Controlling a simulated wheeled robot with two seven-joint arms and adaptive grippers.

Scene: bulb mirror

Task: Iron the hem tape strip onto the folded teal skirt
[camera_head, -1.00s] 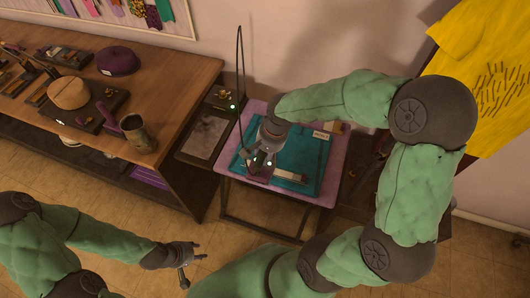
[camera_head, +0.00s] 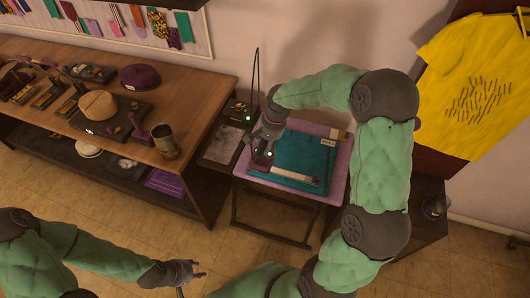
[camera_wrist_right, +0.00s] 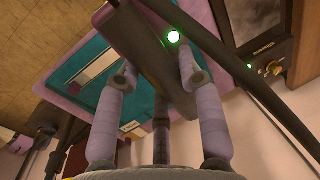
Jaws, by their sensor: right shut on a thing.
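The folded teal skirt (camera_head: 312,152) lies flat on a pink-topped stand (camera_head: 344,172). A pale hem tape strip (camera_head: 296,176) lies along its front edge; strip and skirt also show in the right wrist view. My right gripper (camera_head: 265,146) is shut on a dark iron (camera_wrist_right: 150,55) with a green light, at the left end of the skirt. The iron's sole is hidden, so contact with the cloth cannot be told. My left gripper (camera_head: 199,269) is empty with fingers apart, low in front of the wooden table.
A side shelf (camera_head: 222,146) with a thin upright wire and a green light adjoins the stand's left. The wooden table (camera_head: 190,90) holds hats, a mug (camera_head: 165,141) and tools. A yellow shirt (camera_head: 470,80) hangs at right. Floor in front is clear.

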